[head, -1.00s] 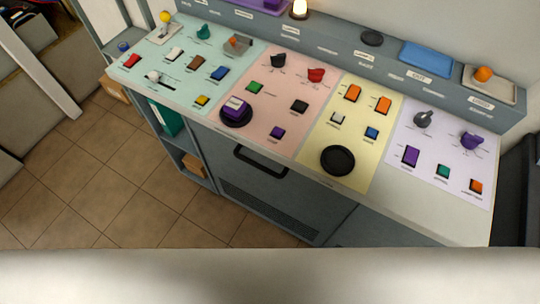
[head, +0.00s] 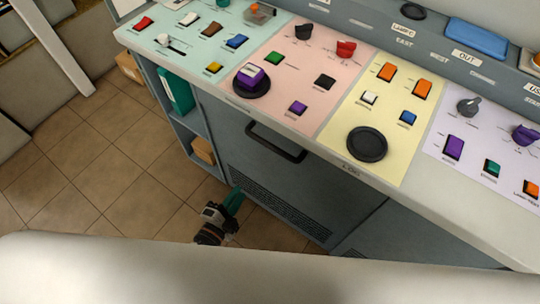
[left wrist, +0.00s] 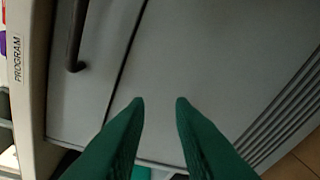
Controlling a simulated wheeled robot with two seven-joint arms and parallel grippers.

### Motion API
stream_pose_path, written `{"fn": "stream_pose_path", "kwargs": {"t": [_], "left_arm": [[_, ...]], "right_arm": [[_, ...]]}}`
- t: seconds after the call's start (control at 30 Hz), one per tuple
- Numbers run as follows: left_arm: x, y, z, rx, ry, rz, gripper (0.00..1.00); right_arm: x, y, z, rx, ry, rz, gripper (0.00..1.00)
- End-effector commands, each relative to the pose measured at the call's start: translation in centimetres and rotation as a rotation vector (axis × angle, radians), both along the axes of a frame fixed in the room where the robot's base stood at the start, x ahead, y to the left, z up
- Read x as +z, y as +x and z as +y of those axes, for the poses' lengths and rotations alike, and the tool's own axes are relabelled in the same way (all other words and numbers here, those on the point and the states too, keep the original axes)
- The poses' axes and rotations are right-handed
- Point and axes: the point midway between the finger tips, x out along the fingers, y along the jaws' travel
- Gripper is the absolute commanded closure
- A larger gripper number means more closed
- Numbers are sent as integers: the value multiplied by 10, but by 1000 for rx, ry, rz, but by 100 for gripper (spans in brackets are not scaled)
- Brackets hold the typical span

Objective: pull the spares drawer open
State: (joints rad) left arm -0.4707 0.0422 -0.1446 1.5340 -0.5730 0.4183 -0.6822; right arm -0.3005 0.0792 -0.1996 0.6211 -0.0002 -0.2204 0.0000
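The drawer is a grey front (left wrist: 100,65) under the console's worktop, with a dark bar handle. The handle (head: 276,146) shows whole in the head view; part of it (left wrist: 75,40) shows at the upper left of the left wrist view. The drawer front looks flush with the panel below it, a dark seam between them. My left gripper (head: 237,196) is below and left of the handle. In the left wrist view its green fingers (left wrist: 160,101) are apart with nothing between them, in front of the lower panel, clear of the handle. My right gripper is not in view.
The worktop edge (head: 300,143) overhangs the drawer. On top are colored panels with buttons, knobs and a round black dial (head: 367,143). Open shelves with a teal binder (head: 175,91) and a box (head: 203,150) stand left. The tiled floor (head: 110,160) is clear there.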

Motion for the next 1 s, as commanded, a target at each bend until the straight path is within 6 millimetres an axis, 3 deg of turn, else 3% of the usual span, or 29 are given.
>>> {"fn": "stream_pose_path", "kwargs": {"t": [0.03, 0.13, 0.3, 0.47, 0.8, 1.0], "left_arm": [[17, 4, -7, -39, 54, -124, 78], [61, 6, -17, -96, 154, -320, 78], [96, 4, -25, -133, 236, -471, 78], [104, 17, -34, -135, 240, -483, 78], [116, 75, -66, -134, 239, -479, 78], [120, 98, -79, -134, 236, -477, 78]], "right_arm": [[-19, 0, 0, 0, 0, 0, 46], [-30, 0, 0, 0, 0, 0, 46], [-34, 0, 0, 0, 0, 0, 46], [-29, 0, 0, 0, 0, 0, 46], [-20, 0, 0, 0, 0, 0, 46], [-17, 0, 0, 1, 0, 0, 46]]}}
